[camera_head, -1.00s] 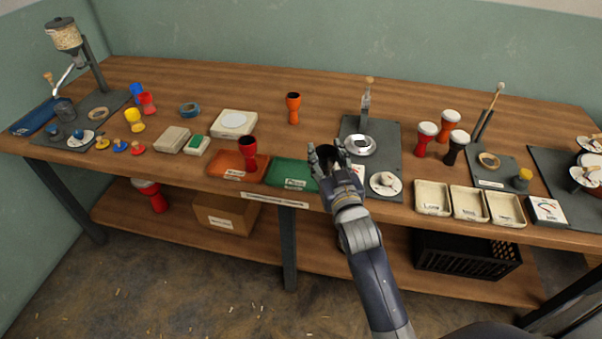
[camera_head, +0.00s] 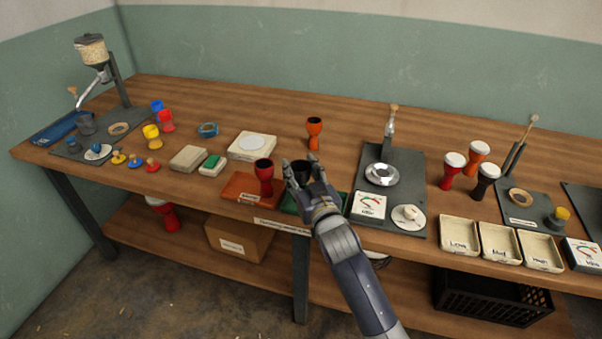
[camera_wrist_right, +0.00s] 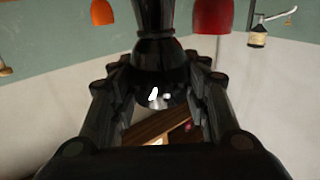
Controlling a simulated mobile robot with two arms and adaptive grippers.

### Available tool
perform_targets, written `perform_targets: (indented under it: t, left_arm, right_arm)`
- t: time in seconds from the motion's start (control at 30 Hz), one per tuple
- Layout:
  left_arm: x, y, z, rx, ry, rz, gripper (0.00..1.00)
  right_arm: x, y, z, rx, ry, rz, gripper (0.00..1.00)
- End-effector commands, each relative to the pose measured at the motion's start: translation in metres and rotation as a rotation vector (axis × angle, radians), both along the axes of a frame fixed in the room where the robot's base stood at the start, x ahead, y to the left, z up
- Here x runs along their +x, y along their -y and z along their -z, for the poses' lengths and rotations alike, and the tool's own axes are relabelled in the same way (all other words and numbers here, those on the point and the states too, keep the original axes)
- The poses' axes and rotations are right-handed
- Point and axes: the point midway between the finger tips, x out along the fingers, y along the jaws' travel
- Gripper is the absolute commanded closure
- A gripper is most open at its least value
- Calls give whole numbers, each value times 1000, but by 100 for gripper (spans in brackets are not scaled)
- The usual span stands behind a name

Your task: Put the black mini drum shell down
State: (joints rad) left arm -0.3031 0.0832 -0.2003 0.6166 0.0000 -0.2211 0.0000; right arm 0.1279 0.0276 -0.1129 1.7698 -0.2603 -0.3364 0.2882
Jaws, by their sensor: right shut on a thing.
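The black mini drum shell (camera_head: 302,171) sits between the fingers of my right gripper (camera_head: 300,180). In the right wrist view the gripper (camera_wrist_right: 158,95) is shut around the black shell (camera_wrist_right: 155,55), whose glossy rounded end shows between the fingers. In the head view the gripper is at the green tray (camera_head: 288,206), hiding much of it and its label. I cannot tell whether the shell touches the tray. My left gripper is not in view.
A red shell (camera_head: 264,176) stands on the orange-red tray (camera_head: 236,184) just left of my gripper. An orange shell (camera_head: 314,132) stands behind. A dark mat (camera_head: 398,165) with a dial gauge (camera_head: 368,206) lies to the right. The wooden bench (camera_head: 350,115) is clear at the back.

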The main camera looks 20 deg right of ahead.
Motion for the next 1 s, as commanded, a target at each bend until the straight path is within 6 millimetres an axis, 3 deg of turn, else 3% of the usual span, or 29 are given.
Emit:
perform_targets:
  t: [0.1,0.23,0.53,0.97,1.0]
  left_arm:
    - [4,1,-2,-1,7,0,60]
    - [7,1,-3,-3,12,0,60]
    - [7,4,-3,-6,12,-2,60]
    - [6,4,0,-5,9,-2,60]
    - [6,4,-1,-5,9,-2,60]
  right_arm:
    - [19,6,1,-2,1,1,81]
    - [28,9,2,-1,1,1,81]
    - [29,9,35,1,-1,1,81]
    - [28,9,43,0,1,0,81]
    - [28,9,41,0,0,0,48]
